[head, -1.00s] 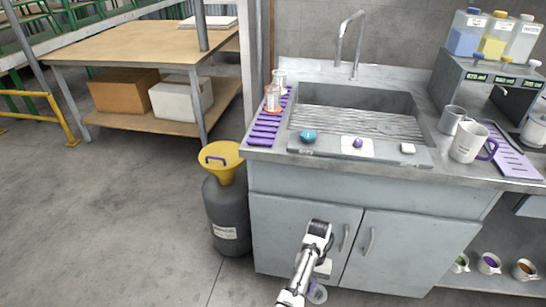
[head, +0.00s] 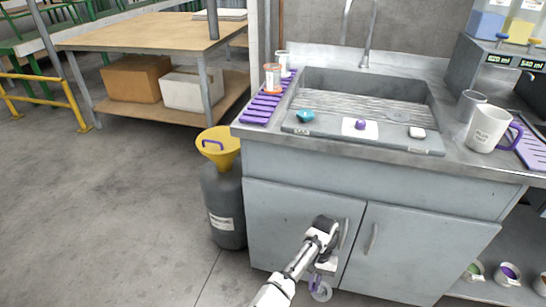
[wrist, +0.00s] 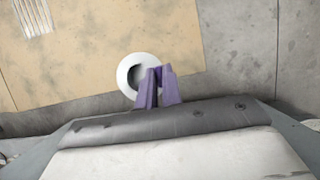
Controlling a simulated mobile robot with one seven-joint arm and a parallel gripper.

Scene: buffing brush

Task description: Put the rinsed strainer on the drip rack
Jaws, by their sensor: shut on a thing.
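My gripper (head: 317,283) is low in front of the sink cabinet, below counter height. It is shut on a small pale, round, ring-like piece (head: 321,293), which I take to be the strainer. In the wrist view my purple fingers (wrist: 158,86) overlap the right side of this white ring (wrist: 125,76), which has a dark hollow middle. Its far side and any mesh are not clear. The purple slatted drip rack (head: 257,113) lies on the counter left of the sink. Two small clear cups, one orange-based (head: 272,78), stand toward its back.
A mug (head: 488,128) and another purple rack (head: 533,152) are at right. A grey drum with yellow funnel (head: 219,148) stands left of the cabinet. Floor is clear farther left.

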